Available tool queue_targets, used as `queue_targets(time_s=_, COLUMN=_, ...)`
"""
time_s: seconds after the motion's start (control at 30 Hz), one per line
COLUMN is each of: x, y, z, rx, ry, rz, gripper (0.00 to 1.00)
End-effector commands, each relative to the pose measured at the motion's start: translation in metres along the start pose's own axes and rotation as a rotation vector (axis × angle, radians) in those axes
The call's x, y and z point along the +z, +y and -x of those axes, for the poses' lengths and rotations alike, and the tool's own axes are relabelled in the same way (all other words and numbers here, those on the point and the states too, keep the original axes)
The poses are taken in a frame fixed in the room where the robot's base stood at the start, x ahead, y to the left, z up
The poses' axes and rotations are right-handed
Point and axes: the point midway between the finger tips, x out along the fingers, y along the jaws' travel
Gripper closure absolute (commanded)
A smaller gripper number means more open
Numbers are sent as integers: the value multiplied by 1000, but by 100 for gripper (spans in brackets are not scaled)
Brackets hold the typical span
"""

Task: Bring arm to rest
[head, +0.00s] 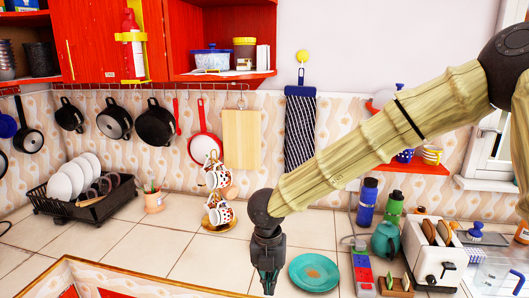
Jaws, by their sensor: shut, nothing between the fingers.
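My gripper (268,281) hangs fingers-down in the lower middle of the head view, over the tiled counter. It is shut with nothing in it. My arm (380,135) reaches in from the upper right down to it. The gripper stands just left of a teal plate (314,272) and appears apart from it. The fingertips are small and dark in this view.
Left of my gripper is a stand with stacked patterned cups (219,212). A dish rack (85,199) stands farther left. Bottles (367,202), a teal teapot (385,240) and a toaster (433,256) crowd the right. Pans (155,123) hang on the back wall.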

Motion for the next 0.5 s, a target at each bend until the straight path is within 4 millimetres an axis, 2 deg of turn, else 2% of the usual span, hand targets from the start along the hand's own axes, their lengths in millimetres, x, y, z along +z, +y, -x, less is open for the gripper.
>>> queue_targets(time_s=0.37, x=1, y=-38, z=-73, rx=-110, ry=-44, rz=283, gripper=100)
queue_targets(time_s=0.5, x=-2, y=-60, z=-113, rx=-171, ry=-57, rz=461, gripper=100)
